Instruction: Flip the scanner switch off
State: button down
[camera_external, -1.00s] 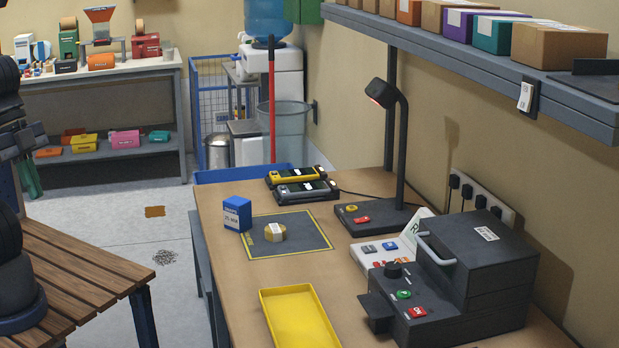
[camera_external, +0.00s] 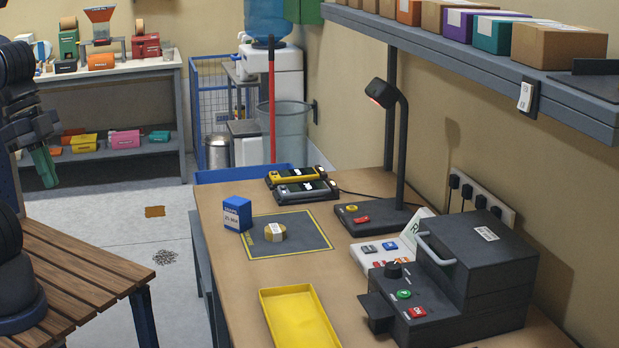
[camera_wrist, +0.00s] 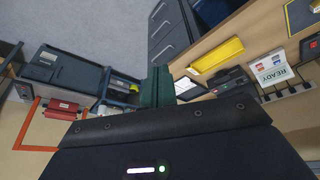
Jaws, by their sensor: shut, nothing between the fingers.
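The hooded scanner (camera_external: 381,93) stands on a dark post at the back of the wooden bench, its head glowing red. Its dark base (camera_external: 376,224) carries a yellow button (camera_external: 351,208) and a red rocker switch (camera_external: 361,219). The switch is too small to read its position. My gripper (camera_external: 48,180) has green fingers, shut and empty, at the far left, well away from the scanner and over the floor beyond the slatted table.
A black machine (camera_external: 475,260) with a handle and a red switch fills the bench's front right. A white switch panel (camera_external: 378,256) sits beside it. A shelf (camera_external: 470,60) overhangs the back.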

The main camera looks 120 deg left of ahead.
jog(key=w+a+r+n+g, duration=0.1)
jog(key=w+a+r+n, duration=0.3)
jog(key=w+a, duration=0.65)
jog(key=w+a+r+n, duration=0.2)
jog(key=w+a+n, duration=0.4)
jog(key=w+a, duration=0.45)
jog(key=n+g, duration=0.2)
jog(key=n, duration=1.3)
send_over(366, 218)
jog(key=s+d, duration=0.2)
notch_tip(366, 218, down, 22)
jog(key=shift+w+a+f+y, duration=0.15)
jog(key=shift+w+a+y, duration=0.1)
jog(key=shift+y, duration=0.15)
jog(key=shift+f, duration=0.1)
jog(key=f, duration=0.9)
jog(key=w+a+f, duration=0.1)
jog(key=f, duration=0.3)
jog(key=shift+w+a+f, duration=0.1)
jog(key=shift+f, duration=0.25)
